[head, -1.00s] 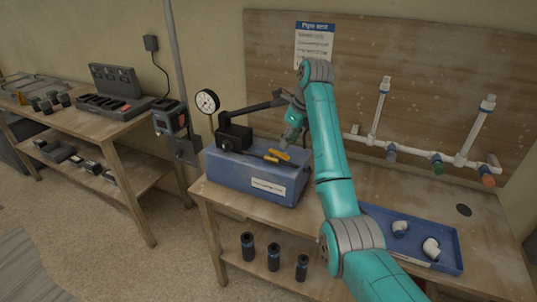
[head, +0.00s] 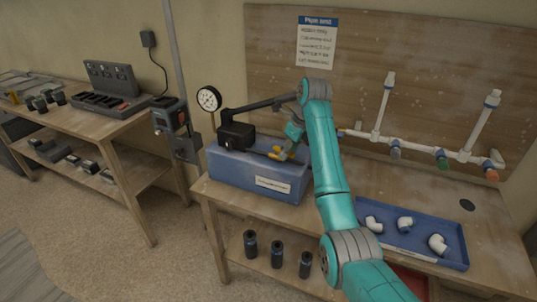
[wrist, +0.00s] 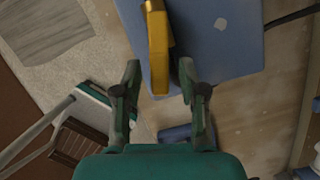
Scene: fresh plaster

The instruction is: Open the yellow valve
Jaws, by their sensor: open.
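The yellow valve (head: 278,151) sits on top of a blue box (head: 262,184) at the left of the bench; my gripper partly hides it in the head view. In the wrist view the yellow valve's lever (wrist: 158,45) reaches down from the top edge, its lower end between my finger lines. My gripper (head: 288,150) is beside the yellow valve. In the wrist view my gripper (wrist: 159,68) has its fingers spread on either side of the lever, with gaps on both sides. I cannot tell their relative depth.
A black pump with a long lever (head: 262,104) and a pressure gauge (head: 209,98) stand at the box. White pipework (head: 420,149) with coloured valves lies at the back.

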